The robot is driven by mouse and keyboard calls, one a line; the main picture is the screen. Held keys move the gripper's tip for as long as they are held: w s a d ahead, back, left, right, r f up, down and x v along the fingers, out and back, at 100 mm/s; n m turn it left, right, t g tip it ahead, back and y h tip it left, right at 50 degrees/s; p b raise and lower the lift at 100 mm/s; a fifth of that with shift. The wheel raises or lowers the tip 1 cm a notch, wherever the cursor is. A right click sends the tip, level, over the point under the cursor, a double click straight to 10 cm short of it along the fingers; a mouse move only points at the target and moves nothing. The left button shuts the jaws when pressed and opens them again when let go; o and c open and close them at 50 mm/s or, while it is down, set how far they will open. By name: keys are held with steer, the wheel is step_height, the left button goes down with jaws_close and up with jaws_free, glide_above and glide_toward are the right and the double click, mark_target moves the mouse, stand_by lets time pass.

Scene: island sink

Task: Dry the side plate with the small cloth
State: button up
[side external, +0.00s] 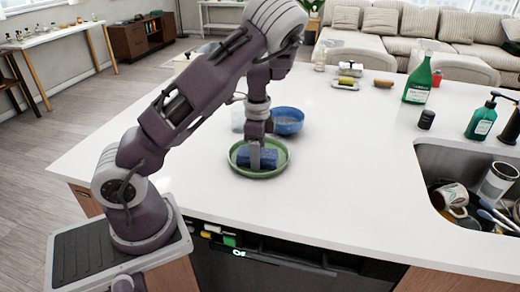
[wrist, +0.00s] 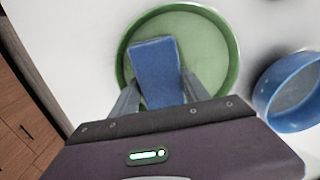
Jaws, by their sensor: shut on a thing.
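A green side plate (side external: 284,167) lies on the white island counter, and it also shows in the wrist view (wrist: 215,50). A small blue cloth (side external: 269,157) is over the plate, folded into a block; it also shows in the wrist view (wrist: 157,65). My gripper (side external: 256,160) points down over the plate and is shut on the cloth. In the wrist view its two fingers (wrist: 157,97) stand on either side of the cloth. The cloth appears to rest on the plate's inner face, but I cannot tell how firmly it touches.
A blue bowl (side external: 288,121) stands just behind the plate and appears at the right in the wrist view (wrist: 290,92). A sink (side external: 440,165) with mugs and utensils is at the right. Green bottles (side external: 419,82) stand beyond it. The counter between plate and sink is clear.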

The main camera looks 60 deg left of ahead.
mark_target(253, 173)
steer(key=shift+s+d, duration=1.5)
steer(key=shift+w+a, duration=3.5)
steer(key=shift+a, duration=0.05)
steer(key=shift+s+d, duration=3.45)
steer(key=shift+d, duration=0.1)
steer(key=shift+w+a, duration=3.3)
steer(key=shift+a, duration=0.1)
steer(key=shift+w+a+r, duration=0.1)
steer(key=shift+w+a, duration=0.05)
steer(key=shift+w, duration=0.05)
step_height(253, 173, up, 10)
steer(key=shift+f, duration=0.2)
steer(key=shift+s, duration=0.1)
